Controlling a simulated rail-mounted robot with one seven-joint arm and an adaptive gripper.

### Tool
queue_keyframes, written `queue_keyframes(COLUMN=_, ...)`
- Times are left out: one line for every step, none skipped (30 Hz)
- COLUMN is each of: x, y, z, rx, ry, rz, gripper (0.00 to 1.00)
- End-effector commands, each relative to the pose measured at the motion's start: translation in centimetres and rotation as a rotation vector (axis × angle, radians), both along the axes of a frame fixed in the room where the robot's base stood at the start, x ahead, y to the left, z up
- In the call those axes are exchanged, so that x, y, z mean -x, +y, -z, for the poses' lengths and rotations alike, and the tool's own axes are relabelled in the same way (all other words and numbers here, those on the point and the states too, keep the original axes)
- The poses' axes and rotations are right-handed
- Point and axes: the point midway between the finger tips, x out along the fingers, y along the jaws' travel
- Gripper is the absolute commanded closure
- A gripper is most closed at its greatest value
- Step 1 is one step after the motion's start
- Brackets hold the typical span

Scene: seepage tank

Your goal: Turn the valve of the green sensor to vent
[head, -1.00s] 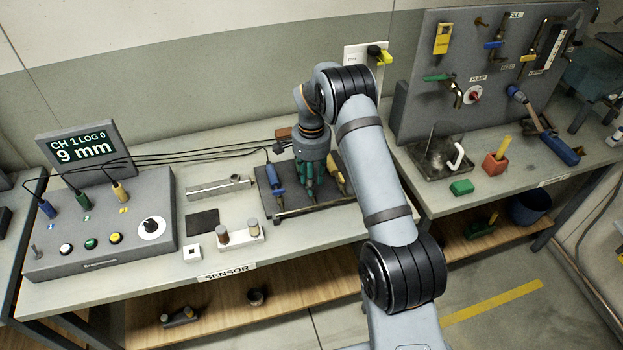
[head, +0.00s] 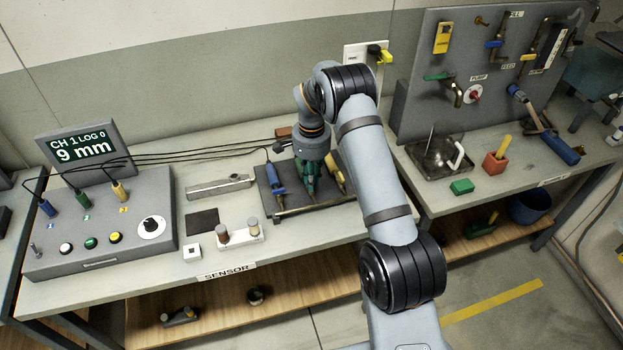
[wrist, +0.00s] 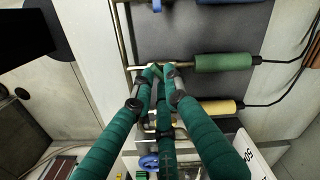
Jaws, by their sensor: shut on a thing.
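The green sensor (wrist: 225,62) lies on a dark tray (head: 295,211) between the blue sensor (head: 275,178) and the yellow sensor (head: 336,176). In the wrist view its brass fitting runs left from the green body to the fingertips. My gripper (wrist: 160,74), with teal-wrapped fingers, is shut on the small green valve handle (wrist: 157,69) at that fitting. The fingertips hide much of the handle, so its exact angle is unclear. In the head view my gripper (head: 309,187) is over the middle of the tray and largely covers the green sensor.
The yellow sensor (wrist: 218,107) lies close beside the green one in the wrist view. A console (head: 100,235) with a screen (head: 82,149) reading "CH 1 LOG 0, 9 mm" stands at left. Cables run from it towards the sensors. A small bottle stand (head: 240,237) is left of the tray.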

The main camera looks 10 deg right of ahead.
Motion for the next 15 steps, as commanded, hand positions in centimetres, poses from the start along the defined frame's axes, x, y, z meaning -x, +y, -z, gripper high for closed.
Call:
queue_keyframes(x=-0.02, y=-0.02, z=0.10, rx=0.000, ry=-0.001, rz=0.009, gripper=1.00)
queue_keyframes(x=-0.02, y=-0.02, z=0.13, rx=0.000, ry=-0.001, rz=0.017, gripper=1.00)
queue_keyframes(x=-0.02, y=-0.04, z=0.17, rx=0.000, ry=-0.001, rz=0.029, gripper=1.00)
queue_keyframes(x=-0.03, y=-0.04, z=0.20, rx=0.000, ry=-0.001, rz=0.039, gripper=1.00)
queue_keyframes(x=-0.04, y=-0.02, z=0.24, rx=-0.001, ry=-0.002, rz=0.051, gripper=1.00)
queue_keyframes(x=-0.04, y=0.02, z=0.30, rx=0.000, ry=-0.003, rz=0.070, gripper=1.00)
queue_keyframes(x=-0.02, y=0.05, z=0.35, rx=-0.001, ry=-0.002, rz=0.086, gripper=1.00)
queue_keyframes(x=-0.01, y=0.06, z=0.40, rx=-0.001, ry=-0.002, rz=0.105, gripper=1.00)
queue_keyframes(x=-0.02, y=0.03, z=0.43, rx=-0.001, ry=-0.002, rz=0.133, gripper=1.00)
queue_keyframes(x=-0.07, y=0.05, z=0.45, rx=0.000, ry=-0.004, rz=0.154, gripper=1.00)
queue_keyframes(x=-0.07, y=0.07, z=0.48, rx=0.000, ry=-0.004, rz=0.177, gripper=1.00)
queue_keyframes(x=-0.03, y=0.10, z=0.52, rx=0.000, ry=-0.002, rz=0.209, gripper=1.00)
queue_keyframes(x=-0.05, y=0.10, z=0.52, rx=0.000, ry=-0.004, rz=0.234, gripper=1.00)
queue_keyframes(x=-0.06, y=0.10, z=0.51, rx=-0.001, ry=-0.004, rz=0.260, gripper=1.00)
queue_keyframes(x=-0.03, y=0.09, z=0.53, rx=0.000, ry=-0.004, rz=0.295, gripper=1.00)
